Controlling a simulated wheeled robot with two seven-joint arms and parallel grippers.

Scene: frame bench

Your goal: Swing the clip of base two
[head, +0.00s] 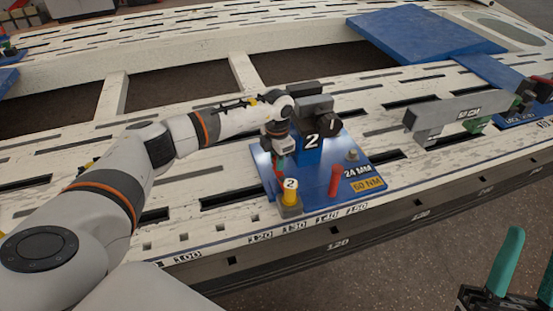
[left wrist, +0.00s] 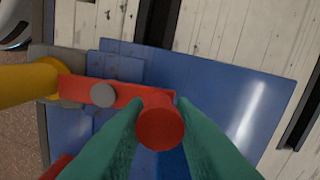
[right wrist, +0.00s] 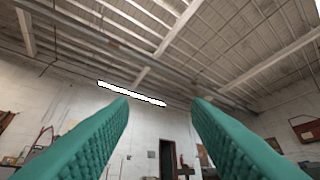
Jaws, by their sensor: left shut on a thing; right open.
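Base two (head: 262,165) is a blue plate on the white slotted bench, with a blue block marked 2 (head: 308,148) on it. Its clip (left wrist: 75,88) is a red bar with a grey pivot disc and a round red knob (left wrist: 160,125) at one end; the other end reaches the yellow post (left wrist: 25,85). My left gripper (head: 280,163) is shut on the knob, a green finger on each side; in the head view the gripper hides most of the clip. My right gripper (head: 526,272) is open and empty, off the bench's front edge; its wrist view shows only the room.
A yellow cylinder marked 2 (head: 290,190) and a red post (head: 335,181) stand at the plate's front. A grey 50 CM bar (head: 458,117) stands to the right, near another blue base. A blue panel (head: 425,35) lies behind.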

